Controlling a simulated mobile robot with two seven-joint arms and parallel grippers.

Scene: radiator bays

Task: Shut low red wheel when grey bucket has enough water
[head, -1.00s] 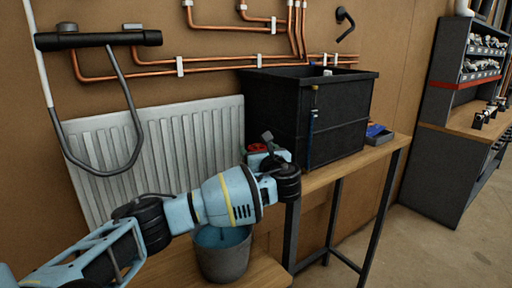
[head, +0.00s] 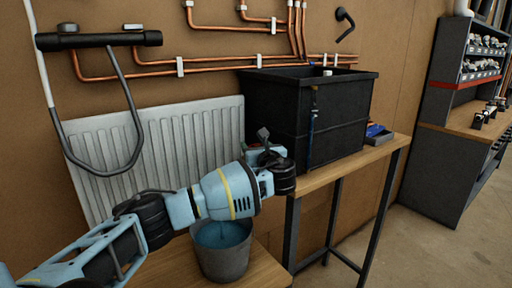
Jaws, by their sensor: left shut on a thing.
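The low red wheel (head: 254,146) is at the front left of the black tank, mostly hidden by my left gripper. My left gripper (head: 264,148) is at the wheel and shut on it; its fingertips are partly hidden by my wrist. The grey bucket (head: 224,266) stands upright on a low wooden surface below my left forearm. Blue water (head: 220,235) shows inside it, a little below the rim, with a thin darker streak that may be a falling stream. My right gripper is not in view.
The black tank (head: 342,115) stands on a wooden bench (head: 385,150) with dark legs. A white radiator (head: 185,150), copper pipes (head: 215,64) and a black hose are on the wall behind. The floor on the right is clear.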

